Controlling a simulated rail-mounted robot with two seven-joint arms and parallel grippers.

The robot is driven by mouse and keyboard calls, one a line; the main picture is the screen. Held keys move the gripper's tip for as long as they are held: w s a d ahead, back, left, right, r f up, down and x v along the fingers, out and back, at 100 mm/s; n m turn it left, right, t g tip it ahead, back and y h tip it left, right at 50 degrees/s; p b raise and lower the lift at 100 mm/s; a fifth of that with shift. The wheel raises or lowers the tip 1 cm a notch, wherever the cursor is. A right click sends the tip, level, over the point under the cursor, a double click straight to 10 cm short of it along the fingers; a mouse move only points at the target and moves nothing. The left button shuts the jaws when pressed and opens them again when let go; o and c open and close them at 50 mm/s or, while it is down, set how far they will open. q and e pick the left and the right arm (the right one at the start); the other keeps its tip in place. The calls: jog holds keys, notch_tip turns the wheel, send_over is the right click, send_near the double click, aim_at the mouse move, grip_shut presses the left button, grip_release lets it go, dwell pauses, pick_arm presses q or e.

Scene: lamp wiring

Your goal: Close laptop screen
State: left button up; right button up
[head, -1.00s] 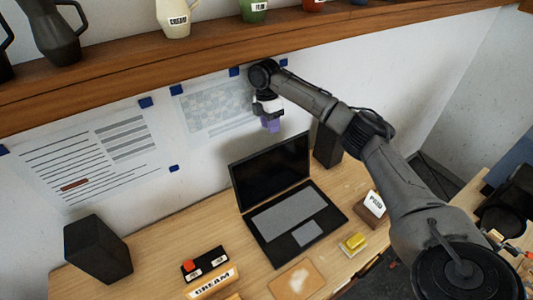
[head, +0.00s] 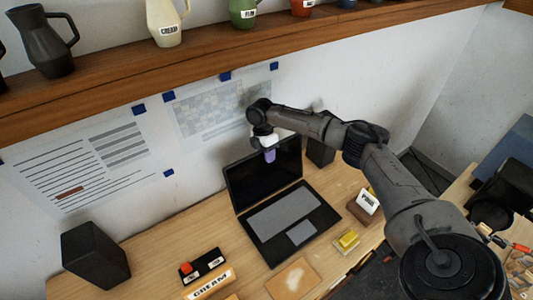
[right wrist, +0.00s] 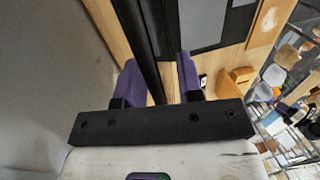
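The black laptop stands open on the wooden desk, its screen (head: 258,182) raised and its keyboard base (head: 290,222) flat. My right gripper (head: 270,156) is at the top edge of the screen, overlapping it in the head view. In the right wrist view, its two purple fingers (right wrist: 158,82) are spread apart. The dark screen edge (right wrist: 151,45) runs between them, with the keyboard base (right wrist: 201,22) beyond. I cannot tell whether a finger touches the screen. My left gripper is not in view.
Black speakers stand left (head: 95,255) and behind the laptop at right (head: 320,152). A labelled wooden block (head: 365,204) and a yellow block (head: 348,240) lie right of it. A shelf (head: 230,45) with jugs runs above. Papers hang on the wall.

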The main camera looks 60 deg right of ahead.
jog(key=shift+c, duration=0.3)
grip_shut()
jog(key=shift+a+r, duration=0.1)
